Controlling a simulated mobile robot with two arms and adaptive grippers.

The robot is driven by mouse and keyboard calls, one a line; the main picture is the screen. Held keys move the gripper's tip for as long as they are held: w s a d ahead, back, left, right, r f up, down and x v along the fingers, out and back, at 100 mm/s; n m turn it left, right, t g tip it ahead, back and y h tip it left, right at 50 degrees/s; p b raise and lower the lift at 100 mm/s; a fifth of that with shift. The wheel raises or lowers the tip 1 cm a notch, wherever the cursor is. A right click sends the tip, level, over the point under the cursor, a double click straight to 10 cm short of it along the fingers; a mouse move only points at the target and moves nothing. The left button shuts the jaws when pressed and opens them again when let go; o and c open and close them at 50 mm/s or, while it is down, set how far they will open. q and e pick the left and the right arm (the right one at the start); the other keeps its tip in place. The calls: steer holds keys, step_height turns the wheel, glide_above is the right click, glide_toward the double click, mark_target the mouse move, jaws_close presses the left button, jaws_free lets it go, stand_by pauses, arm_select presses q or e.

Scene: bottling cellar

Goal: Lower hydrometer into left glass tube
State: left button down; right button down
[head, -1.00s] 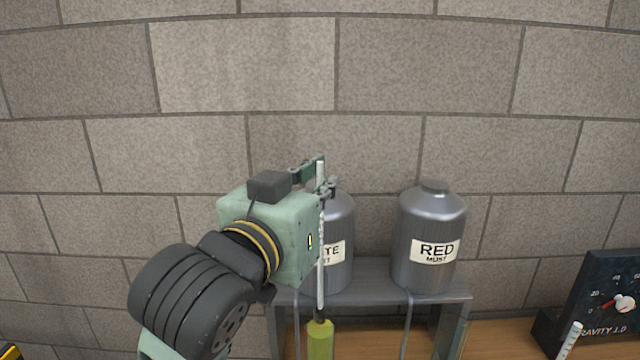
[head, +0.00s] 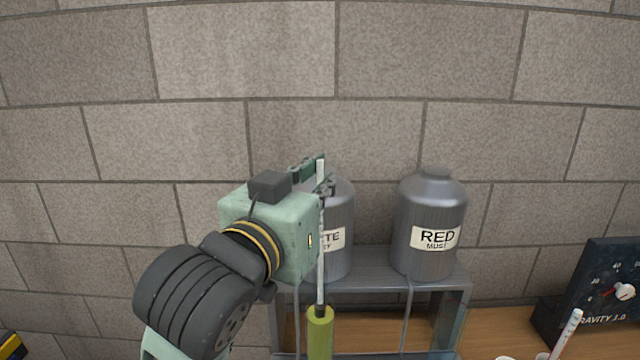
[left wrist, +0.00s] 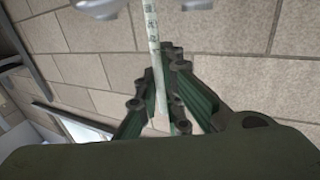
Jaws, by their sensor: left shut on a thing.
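The hydrometer (head: 320,330) has a thin white stem and a yellow-green bulb and hangs upright. My left gripper (head: 322,178) is shut on the upper stem. The lower end of the bulb is cut off by the bottom edge of the head view. In the left wrist view the pale stem (left wrist: 152,50), with printed marks, runs between the fingers of my left gripper (left wrist: 158,105). I cannot make out the left glass tube in either view. My right gripper is not in view.
A grey shelf (head: 380,286) behind the hydrometer bears a partly hidden tank (head: 338,255) and a tank labelled RED MUST (head: 430,225). A dark gravity dial (head: 610,285) and a white stick with red marks (head: 567,332) are at right. A block wall closes the back.

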mark_target(319, 262)
arm_select(q)
steer(key=shift+f, duration=0.1)
stand_by(0.3)
steer(key=shift+f+b, duration=4.05)
steer(key=shift+f, duration=2.3)
steer(key=c, duration=1.8)
jaws_free()
step_height(319, 262, up, 10)
steer(key=shift+f, duration=0.1)
